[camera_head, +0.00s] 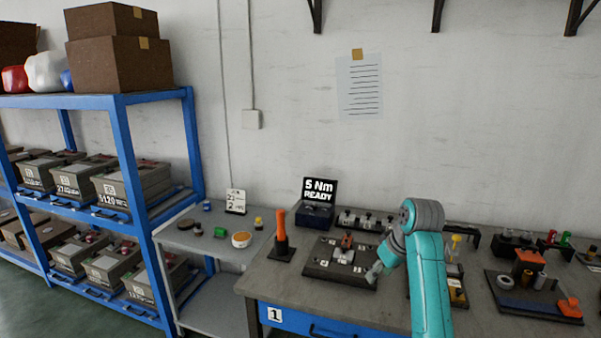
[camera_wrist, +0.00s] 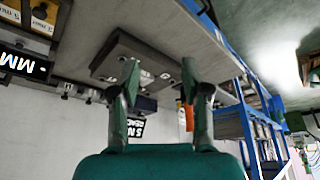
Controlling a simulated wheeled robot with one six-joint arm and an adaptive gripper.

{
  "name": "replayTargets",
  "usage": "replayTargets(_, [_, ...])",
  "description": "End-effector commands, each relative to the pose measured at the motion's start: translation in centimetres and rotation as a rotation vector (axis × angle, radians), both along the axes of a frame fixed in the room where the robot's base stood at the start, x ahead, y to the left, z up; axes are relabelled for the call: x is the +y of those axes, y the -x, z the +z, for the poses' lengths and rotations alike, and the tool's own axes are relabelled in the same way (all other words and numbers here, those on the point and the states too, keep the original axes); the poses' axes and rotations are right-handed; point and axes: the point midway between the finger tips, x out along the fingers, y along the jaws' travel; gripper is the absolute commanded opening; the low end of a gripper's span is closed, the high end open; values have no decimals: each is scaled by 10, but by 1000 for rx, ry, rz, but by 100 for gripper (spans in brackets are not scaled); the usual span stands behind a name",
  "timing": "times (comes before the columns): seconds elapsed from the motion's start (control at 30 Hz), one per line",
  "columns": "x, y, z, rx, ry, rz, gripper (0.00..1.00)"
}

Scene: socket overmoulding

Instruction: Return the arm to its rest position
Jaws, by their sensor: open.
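My gripper (camera_head: 374,272) is at the end of the teal arm, over the right front part of the dark fixture plate (camera_head: 322,270) on the workbench. In the wrist view my gripper (camera_wrist: 160,78) shows two fingers spread apart with nothing between them. The fixture plate (camera_wrist: 118,52) appears beyond the fingers in that tilted view. A small metal and orange-brown part (camera_head: 345,250) sits on the plate, beside my gripper. Whether the fingers touch the plate cannot be told.
An orange-handled tool (camera_head: 281,232) stands left of the plate. A "5 Nm READY" display (camera_head: 319,190) stands behind it. A dark tray with orange parts (camera_head: 530,285) lies at the right. A blue shelf (camera_head: 125,150) with bins is at the left. Space above the bench is clear.

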Motion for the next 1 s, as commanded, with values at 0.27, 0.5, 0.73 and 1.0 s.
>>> replayTargets(0.27, [3, 7, -38, -27, -8, -27, 47])
replayTargets(0.5, [6, 21, -90, -67, -18, -66, 47])
replayTargets(0.73, [11, 56, -168, -138, -33, -131, 47])
replayTargets(1.0, [16, 118, -246, -231, -49, -207, 47])
